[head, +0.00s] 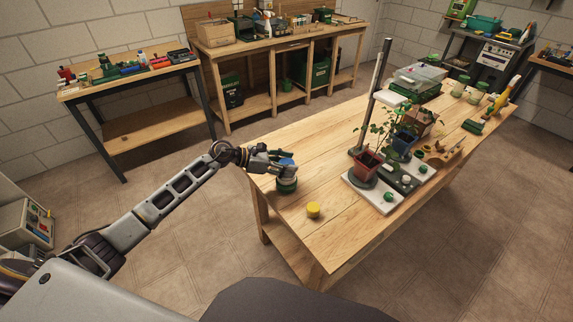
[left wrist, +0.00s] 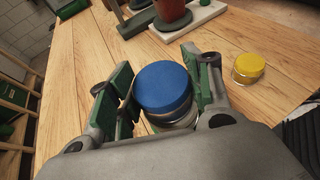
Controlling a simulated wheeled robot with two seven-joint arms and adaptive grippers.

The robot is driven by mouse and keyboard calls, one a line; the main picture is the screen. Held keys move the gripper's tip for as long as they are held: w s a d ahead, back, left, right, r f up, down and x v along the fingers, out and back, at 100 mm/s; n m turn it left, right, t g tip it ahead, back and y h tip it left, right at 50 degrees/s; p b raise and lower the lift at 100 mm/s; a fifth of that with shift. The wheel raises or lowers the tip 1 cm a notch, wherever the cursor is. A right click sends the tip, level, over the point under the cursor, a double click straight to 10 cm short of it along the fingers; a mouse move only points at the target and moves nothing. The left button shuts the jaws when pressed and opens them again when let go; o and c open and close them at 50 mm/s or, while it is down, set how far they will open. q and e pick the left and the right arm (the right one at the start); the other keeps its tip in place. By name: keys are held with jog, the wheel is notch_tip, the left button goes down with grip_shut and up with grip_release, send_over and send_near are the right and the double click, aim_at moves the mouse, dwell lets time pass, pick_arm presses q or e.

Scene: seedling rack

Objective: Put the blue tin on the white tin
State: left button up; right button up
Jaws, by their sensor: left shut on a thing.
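The blue tin (head: 287,161) is between the fingers of my left gripper (head: 282,169), near the left end of the wooden table. In the left wrist view the blue tin (left wrist: 163,88) shows its round top, with the green finger pads on both sides of it. My left gripper is shut on it. Directly under it are a pale rim (left wrist: 178,123) and a dark green tin-like body (head: 286,186). The white tin is mostly hidden; I cannot tell whether the blue tin touches what is below. My right gripper is not in view.
A yellow tin (head: 313,210) stands on the table just right of the gripper, near the front edge. The table (head: 300,143) behind the gripper is clear.

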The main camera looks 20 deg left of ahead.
pick_arm(q)
jog(key=o, duration=1.1)
jog(key=shift+c, duration=0.2)
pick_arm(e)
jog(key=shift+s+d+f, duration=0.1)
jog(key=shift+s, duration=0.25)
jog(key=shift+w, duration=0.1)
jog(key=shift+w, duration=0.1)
pick_arm(q)
jog(key=shift+r, duration=0.15)
jog(key=shift+s+a+r, duration=0.1)
jog(key=shift+s+a, duration=0.15)
jog(key=shift+a, duration=0.3)
jog(key=b+v, duration=0.1)
jog(key=v, duration=0.9)
jog(key=shift+s+a+r, duration=0.15)
jog(key=shift+s+a, duration=0.1)
jog(key=shift+s, duration=0.05)
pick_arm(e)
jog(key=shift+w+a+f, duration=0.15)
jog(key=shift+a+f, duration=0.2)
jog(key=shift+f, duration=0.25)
